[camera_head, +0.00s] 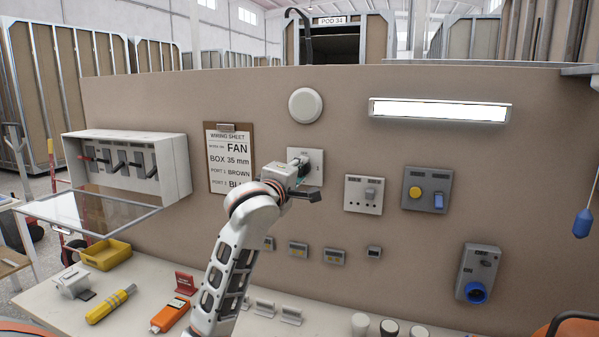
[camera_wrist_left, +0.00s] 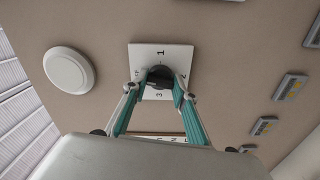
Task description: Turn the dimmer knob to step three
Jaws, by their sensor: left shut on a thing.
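The dimmer knob (camera_wrist_left: 160,77) is dark and round on a pale square plate (camera_wrist_left: 176,52) on the wall. The plate bears 1 at its top, 2 at the right and 3 at the bottom in the left wrist view; which number the knob points at I cannot tell. In the head view the plate (camera_head: 317,168) is partly covered by my arm. My left gripper (camera_head: 297,175) is at the plate, with its teal fingers (camera_wrist_left: 157,92) shut on the knob from both sides. My right gripper is not in view.
A plate with a grey knob (camera_head: 371,193) and a yellow-button box (camera_head: 415,192) sit to the right. A clipboard sheet (camera_head: 228,170) hangs left of the plate. A breaker box (camera_head: 130,163) with an open clear cover juts out farther left. The bench below holds tools.

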